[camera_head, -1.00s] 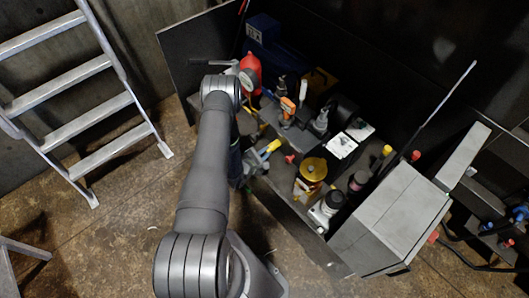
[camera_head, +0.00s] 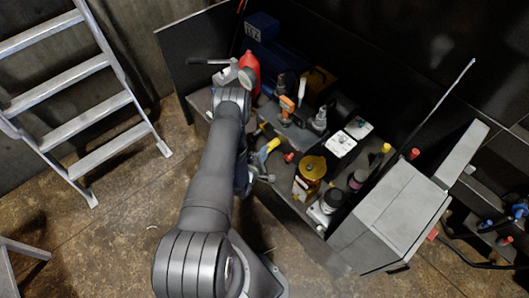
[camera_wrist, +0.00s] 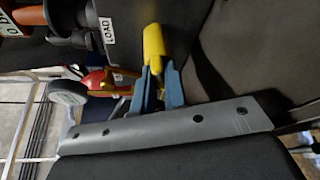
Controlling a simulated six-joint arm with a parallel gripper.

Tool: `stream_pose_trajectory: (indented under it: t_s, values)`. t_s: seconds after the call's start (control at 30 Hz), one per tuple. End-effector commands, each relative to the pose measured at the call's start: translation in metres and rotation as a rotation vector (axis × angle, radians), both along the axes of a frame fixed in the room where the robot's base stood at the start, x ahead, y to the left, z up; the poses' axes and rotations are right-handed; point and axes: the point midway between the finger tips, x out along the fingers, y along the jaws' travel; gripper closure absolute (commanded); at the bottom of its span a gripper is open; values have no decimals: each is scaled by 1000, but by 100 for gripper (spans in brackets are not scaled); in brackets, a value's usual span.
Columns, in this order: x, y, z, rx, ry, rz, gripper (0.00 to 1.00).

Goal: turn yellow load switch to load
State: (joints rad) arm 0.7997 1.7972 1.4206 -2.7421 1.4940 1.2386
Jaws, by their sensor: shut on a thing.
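The yellow load switch (camera_wrist: 153,46) shows in the wrist view as a yellow handle. My gripper (camera_wrist: 158,75), with blue fingers, is shut on its lower part. A white label reading LOAD (camera_wrist: 106,31) is on the dark panel to the left of the handle. In the head view, the yellow load switch (camera_head: 270,146) is at the near left edge of the machine, with my gripper (camera_head: 262,157) against it. My arm comes in from the lower left. The base of the switch is hidden, and its exact setting cannot be told.
A red bottle-like object (camera_head: 251,69), an orange-topped fitting (camera_head: 286,104) and a yellow round fitting (camera_head: 312,168) stand on the machine. A grey box (camera_head: 391,222) is at right. A ladder (camera_head: 85,108) leans at left. The brown floor between is open.

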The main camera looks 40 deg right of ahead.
Motion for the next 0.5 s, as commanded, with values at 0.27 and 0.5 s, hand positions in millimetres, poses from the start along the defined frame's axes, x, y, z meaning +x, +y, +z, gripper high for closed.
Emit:
stream_pose_trajectory:
  t_s: [0.27,0.5]
  values:
    - [-1,-7,3,-9,-16,-15,100]
    - [-1,-7,3,-10,-15,-14,74]
